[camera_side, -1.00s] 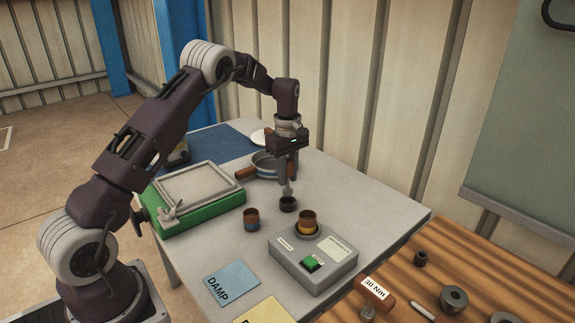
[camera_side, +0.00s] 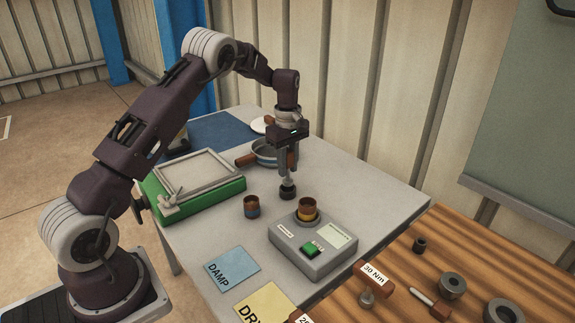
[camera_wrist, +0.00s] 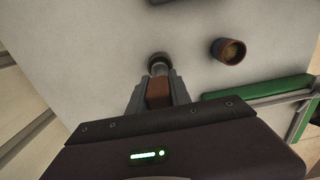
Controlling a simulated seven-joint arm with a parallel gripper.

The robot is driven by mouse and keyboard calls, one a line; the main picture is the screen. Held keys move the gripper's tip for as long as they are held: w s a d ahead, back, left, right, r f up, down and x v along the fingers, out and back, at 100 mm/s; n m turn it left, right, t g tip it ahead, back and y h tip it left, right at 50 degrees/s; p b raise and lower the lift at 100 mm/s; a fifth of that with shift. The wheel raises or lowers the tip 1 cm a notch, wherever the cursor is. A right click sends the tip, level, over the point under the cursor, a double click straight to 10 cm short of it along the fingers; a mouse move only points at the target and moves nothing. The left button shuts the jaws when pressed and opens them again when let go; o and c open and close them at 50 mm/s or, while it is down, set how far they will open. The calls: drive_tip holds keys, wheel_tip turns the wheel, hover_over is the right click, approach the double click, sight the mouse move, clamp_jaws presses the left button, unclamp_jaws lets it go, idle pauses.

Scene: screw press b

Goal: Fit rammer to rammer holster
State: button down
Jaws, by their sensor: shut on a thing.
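My gripper (camera_side: 288,168) is shut on the rammer. In the wrist view, the gripper (camera_wrist: 158,96) clasps the rammer's brown handle (camera_wrist: 159,92) between its two fingers. The rammer points down, roughly upright, and its grey lower end (camera_side: 287,182) is at the mouth of the rammer holster (camera_side: 288,194), a small dark round cup on the grey table. In the wrist view the rammer's end covers most of the holster (camera_wrist: 158,58). I cannot tell how deep the end sits in it.
A brown and blue cup (camera_side: 251,206) stands left of the holster. A grey device (camera_side: 313,250) with a green button holds another cup (camera_side: 307,207) close at front right. A green-sided framed box (camera_side: 200,190) is at left, and a pan (camera_side: 265,152) is behind.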

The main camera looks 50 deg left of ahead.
sight(287, 180)
drive_tip(key=shift+f, duration=0.1)
drive_tip(key=shift+f, duration=1.4)
drive_tip(key=shift+f, duration=0.15)
drive_tip(key=shift+f, duration=0.2)
idle(0.3)
drive_tip(key=c, duration=1.1)
unclamp_jaws()
